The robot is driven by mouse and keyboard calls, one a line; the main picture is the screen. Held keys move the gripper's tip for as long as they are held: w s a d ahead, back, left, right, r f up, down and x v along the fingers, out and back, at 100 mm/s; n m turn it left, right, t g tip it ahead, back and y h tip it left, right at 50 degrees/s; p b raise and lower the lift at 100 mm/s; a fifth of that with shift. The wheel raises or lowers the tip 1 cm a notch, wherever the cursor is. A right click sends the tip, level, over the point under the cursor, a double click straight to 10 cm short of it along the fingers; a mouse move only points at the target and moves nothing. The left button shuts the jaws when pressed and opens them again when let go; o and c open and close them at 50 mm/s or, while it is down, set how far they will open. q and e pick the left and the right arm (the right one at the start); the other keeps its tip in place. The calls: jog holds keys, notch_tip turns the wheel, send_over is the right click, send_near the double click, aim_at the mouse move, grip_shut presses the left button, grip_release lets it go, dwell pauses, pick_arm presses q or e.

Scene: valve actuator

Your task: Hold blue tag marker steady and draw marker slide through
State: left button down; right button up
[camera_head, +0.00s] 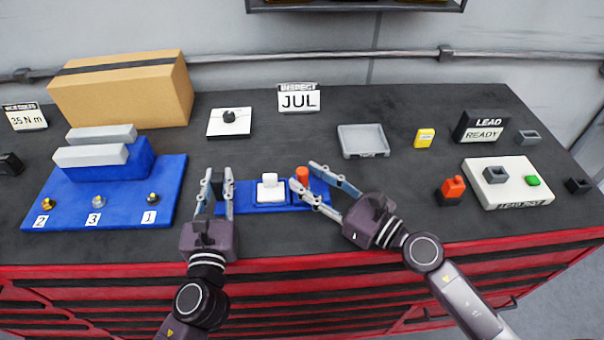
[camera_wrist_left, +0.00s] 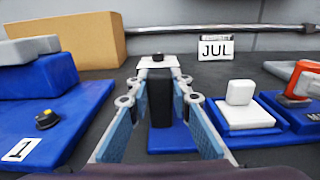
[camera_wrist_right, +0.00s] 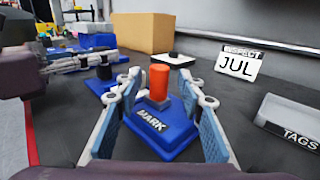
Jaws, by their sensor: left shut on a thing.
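The blue tag marker (camera_head: 237,199) lies on the dark bench top near its front edge. It has a black upright block (camera_wrist_left: 160,97) at its left end, a white knob (camera_head: 270,182) on a white plate in the middle, and an orange upright handle (camera_wrist_right: 159,82) on the right part labelled MARK. My left gripper (camera_head: 217,178) is shut on the black block, with a finger on each side. My right gripper (camera_head: 308,175) is open, its spread fingertips on either side of the orange handle. In the right wrist view there are gaps beside the handle.
A blue stand (camera_head: 65,210) with numbered pegs is at left, before a cardboard box (camera_head: 125,92). Behind the marker are a white plate with a black knob (camera_head: 229,122) and a JUL sign (camera_head: 298,100). A grey TAGS tray (camera_head: 363,140) and a red-black part (camera_head: 451,190) are right.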

jog(key=shift+x, duration=1.15)
grip_shut()
